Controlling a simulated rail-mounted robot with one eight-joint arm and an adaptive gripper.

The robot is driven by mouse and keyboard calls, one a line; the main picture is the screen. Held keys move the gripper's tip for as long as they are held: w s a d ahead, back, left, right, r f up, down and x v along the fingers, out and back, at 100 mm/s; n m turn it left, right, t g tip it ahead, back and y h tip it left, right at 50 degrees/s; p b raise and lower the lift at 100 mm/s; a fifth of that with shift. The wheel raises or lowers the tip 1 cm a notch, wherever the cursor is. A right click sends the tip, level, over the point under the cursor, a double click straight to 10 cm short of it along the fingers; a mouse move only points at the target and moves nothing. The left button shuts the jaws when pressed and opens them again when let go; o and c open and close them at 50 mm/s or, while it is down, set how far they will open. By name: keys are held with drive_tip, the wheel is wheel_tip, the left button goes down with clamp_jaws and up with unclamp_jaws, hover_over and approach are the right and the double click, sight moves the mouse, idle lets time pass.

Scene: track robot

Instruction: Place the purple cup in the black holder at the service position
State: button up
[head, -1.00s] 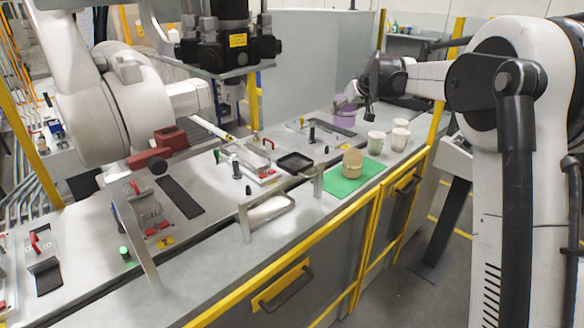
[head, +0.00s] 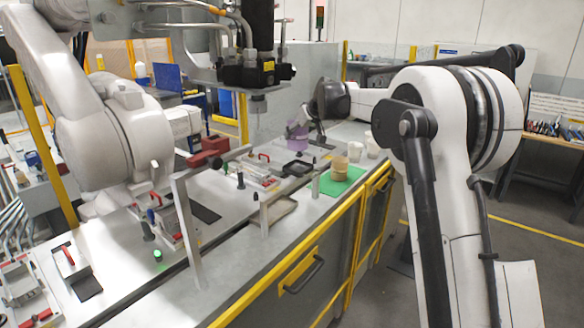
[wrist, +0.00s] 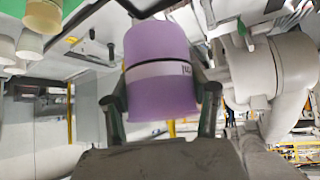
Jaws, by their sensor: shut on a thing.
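The purple cup (head: 296,131) is held above the metal counter in the head view. It fills the middle of the wrist view (wrist: 160,75), with a pale band and a dark mark. My gripper (head: 308,130) is shut on it, with a dark finger on each side of the cup in the wrist view (wrist: 160,100). A black square frame (head: 298,169) sits on the counter below and in front of the cup. I cannot tell for sure that it is the holder. The cup is clear of it.
A green mat (head: 335,190) lies to the right with a tan cup (head: 340,167) on it. Pale cups (head: 371,146) stand behind. A white robot arm (head: 110,125) stands at left. A black overhead device (head: 256,72) hangs left of the cup. A metal bar frame (head: 183,215) rises in front.

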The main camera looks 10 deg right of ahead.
sight(299, 143)
drive_tip(key=f, duration=0.4)
drive_tip(key=shift+w+d+p, duration=0.15)
drive_tip(key=shift+w+p, duration=0.05)
drive_tip(key=shift+p, duration=0.15)
drive_tip(key=shift+f+p, duration=0.45)
drive_tip(key=shift+f, duration=1.85)
drive_tip(key=shift+f, duration=0.1)
drive_tip(key=shift+f, duration=0.15)
drive_tip(key=o, duration=1.2)
drive_tip(key=shift+c, duration=0.2)
